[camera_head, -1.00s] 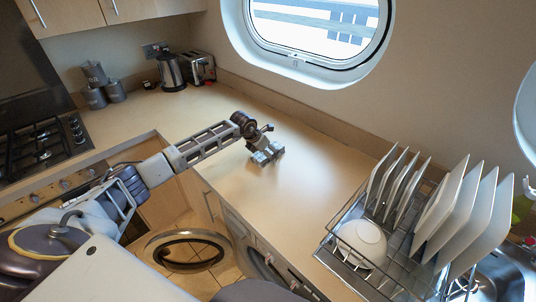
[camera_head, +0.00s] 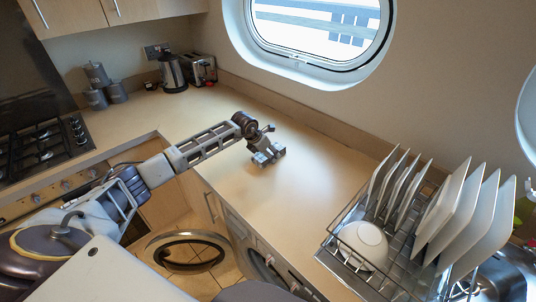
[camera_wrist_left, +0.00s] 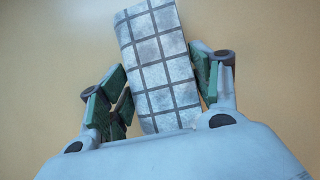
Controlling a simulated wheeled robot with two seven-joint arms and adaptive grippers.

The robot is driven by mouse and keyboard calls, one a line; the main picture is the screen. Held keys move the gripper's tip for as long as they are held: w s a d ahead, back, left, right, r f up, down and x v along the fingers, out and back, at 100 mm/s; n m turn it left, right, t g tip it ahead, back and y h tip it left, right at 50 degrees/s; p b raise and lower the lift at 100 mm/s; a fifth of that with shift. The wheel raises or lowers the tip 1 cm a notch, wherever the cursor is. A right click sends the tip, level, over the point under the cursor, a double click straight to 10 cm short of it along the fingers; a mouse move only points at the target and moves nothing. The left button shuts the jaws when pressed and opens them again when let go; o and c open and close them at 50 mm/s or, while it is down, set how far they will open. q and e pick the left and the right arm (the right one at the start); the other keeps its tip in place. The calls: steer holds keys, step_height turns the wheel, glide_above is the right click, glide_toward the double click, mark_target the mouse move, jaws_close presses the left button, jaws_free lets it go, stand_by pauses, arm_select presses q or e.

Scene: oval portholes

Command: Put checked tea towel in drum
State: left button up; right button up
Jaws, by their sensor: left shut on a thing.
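The checked tea towel (camera_wrist_left: 160,60), white-grey with a dark grid, lies folded into a long strip in the left wrist view. My left gripper (camera_wrist_left: 155,97) is shut on its near end, with green-padded fingers on both sides. In the head view my left gripper (camera_head: 267,155) is low over the worktop; I cannot make out the towel clearly there. The washing machine (camera_head: 248,248) stands under the worktop, its round door (camera_head: 188,252) swung open to the left. The inside of its drum is hidden from this angle. My right gripper is not in view.
A dish rack (camera_head: 385,245) with plates and a white bowl (camera_head: 361,246) stands on the right of the worktop (camera_head: 300,190). A kettle (camera_head: 172,72), toaster (camera_head: 199,68) and canisters (camera_head: 97,85) stand at the back left. The worktop around my left gripper is clear.

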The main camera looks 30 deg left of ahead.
arm_select(q)
step_height(320, 180, up, 10)
steer(key=shift+f+b, duration=0.1)
steer(key=shift+b, duration=0.7)
stand_by(0.5)
